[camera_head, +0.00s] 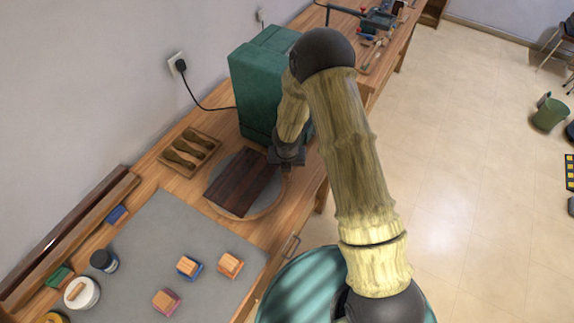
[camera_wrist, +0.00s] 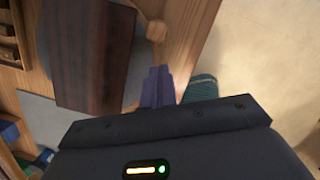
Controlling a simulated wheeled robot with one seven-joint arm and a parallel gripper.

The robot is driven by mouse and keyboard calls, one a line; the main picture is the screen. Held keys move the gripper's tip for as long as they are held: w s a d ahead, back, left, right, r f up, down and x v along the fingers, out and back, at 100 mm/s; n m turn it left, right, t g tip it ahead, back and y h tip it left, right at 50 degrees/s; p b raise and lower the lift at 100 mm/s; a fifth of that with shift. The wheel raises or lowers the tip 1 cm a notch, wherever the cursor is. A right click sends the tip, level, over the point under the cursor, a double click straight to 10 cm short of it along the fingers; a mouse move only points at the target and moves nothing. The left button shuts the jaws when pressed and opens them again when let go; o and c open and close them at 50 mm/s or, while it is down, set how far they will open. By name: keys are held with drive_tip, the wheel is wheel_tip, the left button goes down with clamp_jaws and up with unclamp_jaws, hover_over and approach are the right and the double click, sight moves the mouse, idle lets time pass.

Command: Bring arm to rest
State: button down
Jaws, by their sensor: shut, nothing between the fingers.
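My arm reaches up and over the workbench from the lower right in the head view. My gripper (camera_head: 287,168) is over the bench's front side, beside the right edge of a dark reddish-brown wooden board (camera_head: 243,183). In the wrist view my gripper (camera_wrist: 157,86) shows its fingers shut together with nothing between them. The board (camera_wrist: 95,55) is left of the fingers there. I cannot tell how high the fingers are above the bench.
The board lies on a round disc (camera_head: 213,185) in front of a green box-like machine (camera_head: 252,75). A wooden tray (camera_head: 172,168) holds dark tools. A grey mat (camera_head: 205,235) carries several small blocks. Open floor (camera_head: 460,150) lies right of the bench, with a green bucket (camera_head: 549,114).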

drive_tip(key=shift+d, duration=0.1)
idle(0.4)
drive_tip(key=s+d+r+m+b, duration=0.2)
drive_tip(key=s+d+r+m, duration=0.2)
drive_tip(key=d+r+m, duration=0.7)
drive_tip(key=s+d+r+m+b, duration=0.1)
drive_tip(key=s+r+m, duration=0.3)
drive_tip(key=s+m, duration=0.3)
drive_tip(key=s+r+m+b, duration=0.1)
drive_tip(key=s+r+m, duration=0.4)
drive_tip(key=m, duration=1.2)
drive_tip(key=shift+s+d+r+b, duration=0.15)
drive_tip(key=shift+s+d+b, duration=0.2)
drive_tip(key=shift+s, duration=0.65)
